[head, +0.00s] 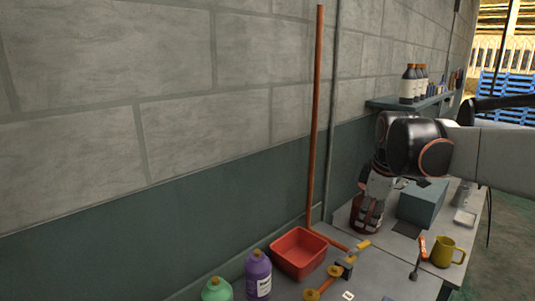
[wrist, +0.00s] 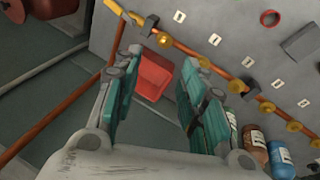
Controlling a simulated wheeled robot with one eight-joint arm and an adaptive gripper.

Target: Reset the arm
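My gripper (head: 372,196) hangs over the grey workbench (head: 392,270) at the right in the head view, below my dark wrist. In the wrist view my gripper (wrist: 163,65) has its two teal-padded fingers spread wide apart. Nothing is held between them. A red tub (wrist: 153,74) shows beyond the gap and looks apart from the fingers. A dark red round object (head: 367,222) stands on the bench just under the gripper in the head view. The gripper partly covers it, and I cannot tell whether they touch.
On the bench are a red tub (head: 298,252), a copper pipe with yellow valves (head: 335,272), a teal box (head: 422,203), a yellow jug (head: 446,252) and purple (head: 258,275) and green (head: 217,289) bottles. A shelf (head: 398,102) with bottles juts from the wall.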

